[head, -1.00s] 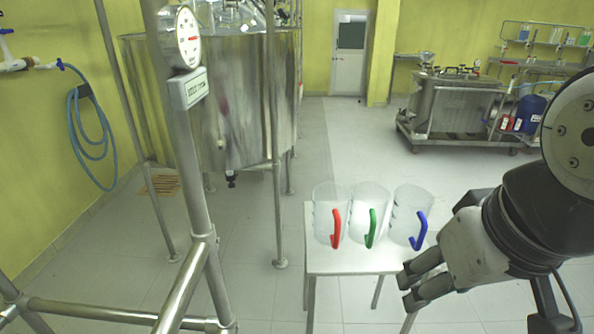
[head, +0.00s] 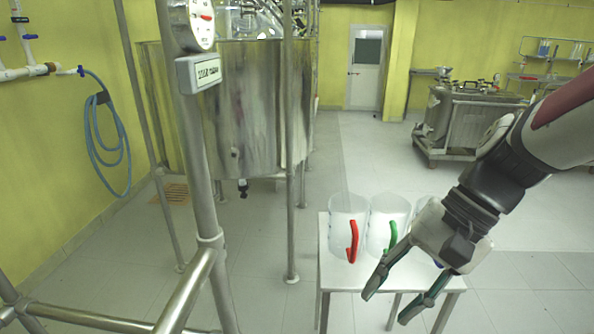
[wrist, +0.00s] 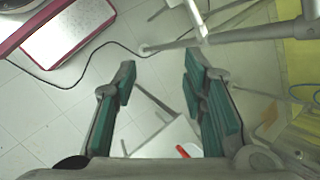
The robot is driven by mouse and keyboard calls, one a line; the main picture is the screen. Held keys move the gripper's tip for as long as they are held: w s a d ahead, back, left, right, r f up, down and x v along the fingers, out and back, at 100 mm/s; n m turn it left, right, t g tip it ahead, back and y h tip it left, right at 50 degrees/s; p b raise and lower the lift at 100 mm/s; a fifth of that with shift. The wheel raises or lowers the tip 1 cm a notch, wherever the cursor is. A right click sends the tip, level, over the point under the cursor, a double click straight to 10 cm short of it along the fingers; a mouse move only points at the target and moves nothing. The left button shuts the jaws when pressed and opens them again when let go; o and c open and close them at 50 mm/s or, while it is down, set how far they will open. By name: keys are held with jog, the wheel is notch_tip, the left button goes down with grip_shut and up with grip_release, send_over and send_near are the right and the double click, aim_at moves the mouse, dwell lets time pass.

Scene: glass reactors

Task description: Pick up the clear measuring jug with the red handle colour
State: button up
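The clear measuring jug with the red handle (head: 340,222) stands upright at the left end of a small white table (head: 338,273). Its red handle (head: 353,243) faces the front. My gripper (head: 387,306) is open and empty, to the right of this jug and nearer the camera, over the table's front right part. In the wrist view my gripper (wrist: 159,62) has its fingers spread wide. A bit of the red handle (wrist: 184,151) shows low between them; the jug's body is mostly hidden there.
A clear jug with a green handle (head: 387,212) stands beside the red-handled one. A third jug (head: 423,204) is mostly hidden behind my gripper. A metal frame post (head: 203,180) and a steel reactor (head: 235,110) stand at the left. The floor behind the table is open.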

jog(key=w+f+m+y+b, duration=0.2)
jog(key=w+f+m+y, duration=0.25)
jog(key=w, duration=0.25)
jog(key=m+t+y+b, duration=0.4)
jog(key=m+t+b, duration=0.2)
jog(key=m+t, duration=0.65)
send_near(353, 257)
jog(key=shift+m+g, duration=0.55)
jog(key=shift+m, duration=0.05)
jog(key=w+a+r, duration=0.2)
jog(key=w+a, duration=0.1)
jog(key=shift+w+a+r, duration=0.1)
jog(key=shift+w+a, duration=0.1)
jog(key=shift+w+b+x, duration=0.25)
jog(key=shift+b+x, duration=0.2)
jog(key=shift+x, duration=2.35)
jog(key=shift+d, duration=0.2)
grip_shut()
